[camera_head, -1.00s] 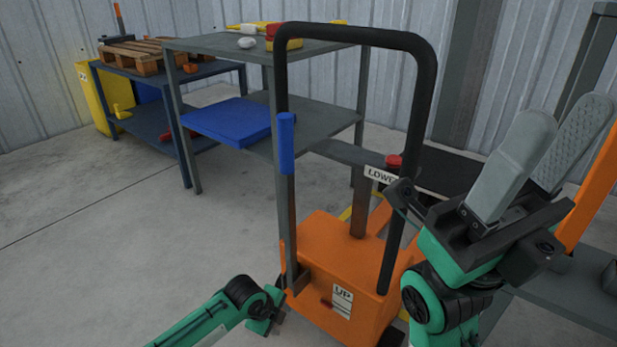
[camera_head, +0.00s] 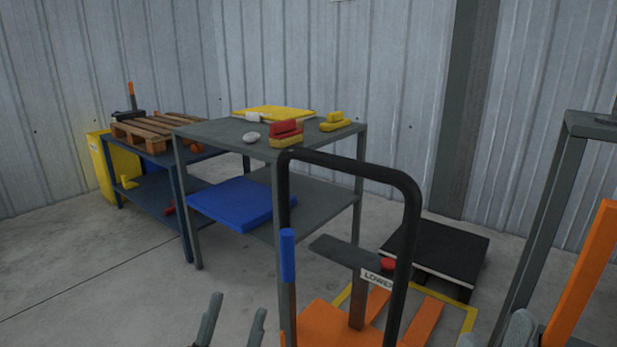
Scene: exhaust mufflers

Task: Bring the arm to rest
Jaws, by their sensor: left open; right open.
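My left gripper (camera_head: 233,318) shows at the bottom edge, left of the orange lift. Its two grey fingers point up with a clear gap between them, open and empty. My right gripper (camera_head: 512,330) shows only as grey finger pads at the bottom edge, right of the lift. It is open, and I see nothing in it. Most of both arms lies below the picture. No exhaust muffler can be made out.
The orange lift (camera_head: 325,325) with its black handle (camera_head: 405,185) stands between my grippers. Behind it is a grey shelf table (camera_head: 215,133) with a blue slab (camera_head: 240,203). A black platform (camera_head: 435,250) is at right, near an orange post (camera_head: 585,275). Open floor (camera_head: 90,290) lies left.

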